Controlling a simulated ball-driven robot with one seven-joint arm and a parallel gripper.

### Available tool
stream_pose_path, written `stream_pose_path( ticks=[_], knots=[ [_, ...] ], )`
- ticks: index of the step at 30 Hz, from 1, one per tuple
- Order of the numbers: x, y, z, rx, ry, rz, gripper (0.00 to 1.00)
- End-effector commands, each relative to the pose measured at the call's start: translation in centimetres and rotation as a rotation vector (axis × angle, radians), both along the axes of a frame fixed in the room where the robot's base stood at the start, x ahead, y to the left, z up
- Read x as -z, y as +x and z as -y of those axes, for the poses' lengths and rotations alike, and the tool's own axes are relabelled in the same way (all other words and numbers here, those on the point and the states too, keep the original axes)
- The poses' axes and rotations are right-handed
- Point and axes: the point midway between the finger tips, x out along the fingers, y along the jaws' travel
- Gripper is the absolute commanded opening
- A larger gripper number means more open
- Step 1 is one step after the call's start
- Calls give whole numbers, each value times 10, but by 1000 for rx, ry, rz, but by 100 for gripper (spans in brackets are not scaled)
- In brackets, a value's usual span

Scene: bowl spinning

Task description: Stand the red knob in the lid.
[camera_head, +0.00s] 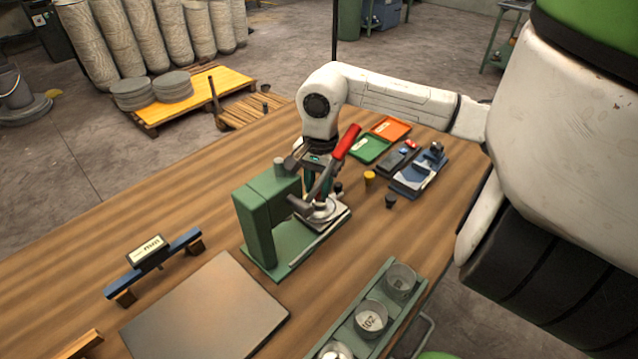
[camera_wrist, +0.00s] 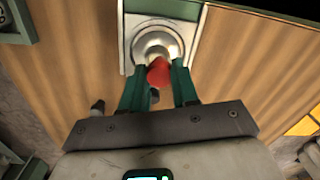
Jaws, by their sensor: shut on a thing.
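The red knob (camera_wrist: 158,72) is between the green fingertips of my gripper (camera_wrist: 160,70) in the wrist view, and my gripper is shut on it. The lid (camera_wrist: 157,34) is a round silver piece on a pale plate, just beyond the knob. The knob overlaps the lid's near edge in this view; I cannot tell whether they touch. The knob cannot be made out there.
The green press (camera_head: 258,232) stands close to the left of my gripper. A yellow piece (camera_head: 369,178) and a dark piece (camera_head: 390,201) stand to the right. A blue fixture (camera_head: 419,176) and green tray (camera_head: 368,149) are behind. A cup rack (camera_head: 345,332) is in front.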

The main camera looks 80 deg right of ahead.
Motion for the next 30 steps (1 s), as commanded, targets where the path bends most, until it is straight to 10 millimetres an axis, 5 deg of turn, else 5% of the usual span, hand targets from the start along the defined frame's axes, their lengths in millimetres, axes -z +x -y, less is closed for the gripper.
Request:
stream_pose_path(
  ticks=[1, 6, 7, 15, 21, 27, 30],
  knots=[
    [24, -9, 2, -5, -18, -48, 1],
    [24, -9, 2, -5, -17, -48, 1],
    [24, -9, 2, -5, -18, -48, 31],
    [24, -9, 2, -4, -17, -48, 57],
    [24, -9, 2, -4, -17, -48, 60],
    [24, -9, 2, -4, -17, -48, 79],
    [24, -9, 2, -4, -17, -48, 80]
  ],
)
